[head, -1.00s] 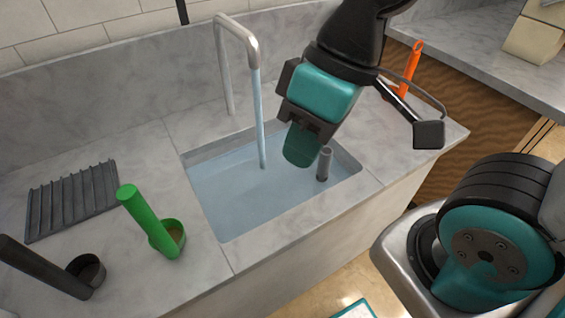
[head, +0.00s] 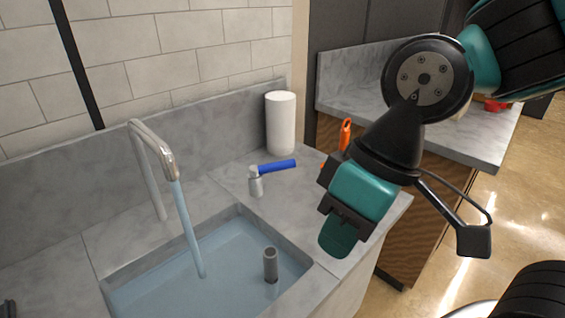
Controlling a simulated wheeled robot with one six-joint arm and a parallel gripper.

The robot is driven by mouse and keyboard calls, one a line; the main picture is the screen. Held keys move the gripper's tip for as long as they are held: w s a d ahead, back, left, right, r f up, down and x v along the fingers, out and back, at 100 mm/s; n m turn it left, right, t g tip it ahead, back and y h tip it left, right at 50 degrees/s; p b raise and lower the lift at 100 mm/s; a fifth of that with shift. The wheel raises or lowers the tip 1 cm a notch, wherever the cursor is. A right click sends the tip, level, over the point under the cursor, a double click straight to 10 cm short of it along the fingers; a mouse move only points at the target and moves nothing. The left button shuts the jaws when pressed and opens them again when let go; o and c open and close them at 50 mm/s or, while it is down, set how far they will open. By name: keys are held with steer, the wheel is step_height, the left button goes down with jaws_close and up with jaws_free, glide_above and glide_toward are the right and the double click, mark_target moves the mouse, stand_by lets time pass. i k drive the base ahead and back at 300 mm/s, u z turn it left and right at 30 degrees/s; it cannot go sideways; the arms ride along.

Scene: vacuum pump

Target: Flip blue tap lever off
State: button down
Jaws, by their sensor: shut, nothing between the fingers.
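The blue tap lever (head: 277,166) sticks out to the right from the top of a short metal tap body (head: 256,183) on the counter right of the sink. Water runs in a stream (head: 189,230) from the curved metal spout (head: 155,148) into the filled sink (head: 212,262). My gripper (head: 338,238) is shut and empty, pointing down over the counter's right front part. It is to the right of and nearer than the lever, apart from it.
A grey upright pipe (head: 270,265) stands in the sink. A white paper roll (head: 281,123) stands behind the lever against the backsplash. An orange-handled item (head: 345,134) is behind my gripper. Another marble counter (head: 350,92) lies at the back right.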

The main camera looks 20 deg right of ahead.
mark_target(255, 171)
steer(key=k, duration=1.3)
steer(key=z, duration=0.75)
steer(key=i, duration=0.75)
steer(key=z, duration=0.45)
steer(key=i, duration=0.7)
steer(key=u, duration=0.95)
steer(key=i, duration=0.6)
steer(key=u, duration=0.75)
